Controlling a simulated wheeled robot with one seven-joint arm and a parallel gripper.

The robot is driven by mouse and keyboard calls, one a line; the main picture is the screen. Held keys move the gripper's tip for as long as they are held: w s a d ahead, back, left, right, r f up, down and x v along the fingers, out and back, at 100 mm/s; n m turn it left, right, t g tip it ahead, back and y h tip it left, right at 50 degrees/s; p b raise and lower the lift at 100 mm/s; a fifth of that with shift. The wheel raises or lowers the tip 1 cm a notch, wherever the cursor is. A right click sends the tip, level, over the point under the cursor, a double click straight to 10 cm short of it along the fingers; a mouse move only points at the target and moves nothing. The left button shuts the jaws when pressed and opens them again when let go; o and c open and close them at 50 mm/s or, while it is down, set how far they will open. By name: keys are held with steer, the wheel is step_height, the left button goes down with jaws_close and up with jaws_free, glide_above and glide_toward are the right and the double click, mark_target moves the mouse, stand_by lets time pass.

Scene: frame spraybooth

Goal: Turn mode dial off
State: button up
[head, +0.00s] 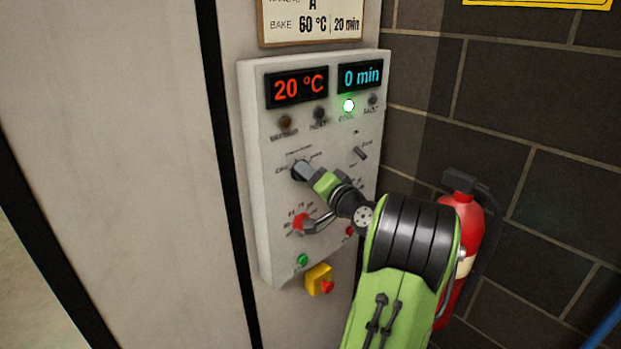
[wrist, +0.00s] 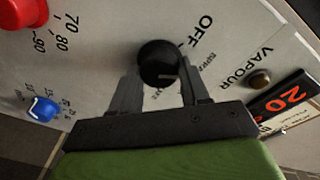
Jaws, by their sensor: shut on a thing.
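The mode dial (wrist: 158,60) is a round black knob on the pale control panel (head: 262,215). In the wrist view it sits between the two fingers of my gripper (wrist: 158,78), which is shut on it. The printed word OFF lies just to the right of the dial there. A short pale mark shows on the knob's lower right; it is not clearly lined up with OFF. In the head view my gripper (head: 303,172) reaches the panel's middle from the lower right and mostly hides the dial.
A red knob (head: 301,222) with a number scale sits below the dial, and a small switch (head: 360,153) to its right. A green lamp (head: 348,105) is lit under the displays. A yellow-and-red stop button (head: 320,280) is lower. A fire extinguisher (head: 470,225) stands right of my arm.

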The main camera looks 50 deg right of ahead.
steer(key=n+t+b, duration=0.1)
steer(key=n+b, duration=0.8)
steer(key=b, duration=0.4)
steer(key=shift+f+b, duration=0.2)
steer(key=shift+b, duration=0.15)
steer(key=o, duration=1.1)
steer(key=shift+r, duration=0.1)
steer(key=shift+c, duration=0.2)
